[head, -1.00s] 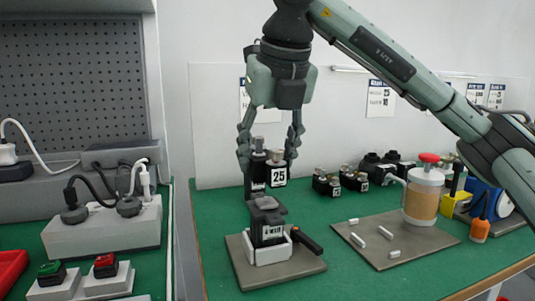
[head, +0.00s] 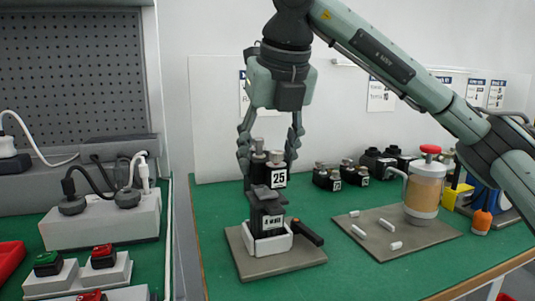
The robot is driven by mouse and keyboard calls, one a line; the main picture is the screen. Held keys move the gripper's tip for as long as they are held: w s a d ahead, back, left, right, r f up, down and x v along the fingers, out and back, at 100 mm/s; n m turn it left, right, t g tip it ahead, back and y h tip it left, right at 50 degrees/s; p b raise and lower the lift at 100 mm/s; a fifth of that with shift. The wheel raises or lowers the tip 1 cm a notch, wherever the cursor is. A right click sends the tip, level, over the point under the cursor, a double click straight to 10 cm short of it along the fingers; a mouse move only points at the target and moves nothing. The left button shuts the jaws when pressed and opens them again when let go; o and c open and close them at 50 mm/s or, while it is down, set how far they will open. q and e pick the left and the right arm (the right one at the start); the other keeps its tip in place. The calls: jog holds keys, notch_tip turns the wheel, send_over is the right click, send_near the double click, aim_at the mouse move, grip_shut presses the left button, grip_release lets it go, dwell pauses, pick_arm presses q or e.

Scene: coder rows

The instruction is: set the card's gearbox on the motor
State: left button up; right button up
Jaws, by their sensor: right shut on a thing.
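My right gripper (head: 268,158) comes down from above, its two fingers shut on a dark gearbox with a white "25" label (head: 279,180) and metal knobs on top. The motor (head: 267,208), a dark upright block with a white label, stands in a white cradle (head: 268,245) on a grey plate. The held gearbox is upright and overlaps the motor's top in the picture, seeming just above or behind it. I cannot tell whether they touch. A card (head: 380,95) hangs on the wall; its writing is too small to read. My left gripper is not in view.
Several other gearboxes (head: 326,178) stand behind to the right. A second grey plate (head: 425,230) holds a red-topped jar (head: 424,188) and white pegs. A black handle (head: 307,232) sticks out beside the cradle. Switch boxes (head: 77,278) and a socket block are at left.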

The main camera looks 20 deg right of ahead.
aim_at(268, 193)
dwell(0.4)
jog(key=shift+f+b, duration=1.1)
jog(key=shift+f, duration=0.2)
jog(key=shift+f+b, duration=0.35)
jog(key=o, duration=1.3)
jog(key=v, duration=1.2)
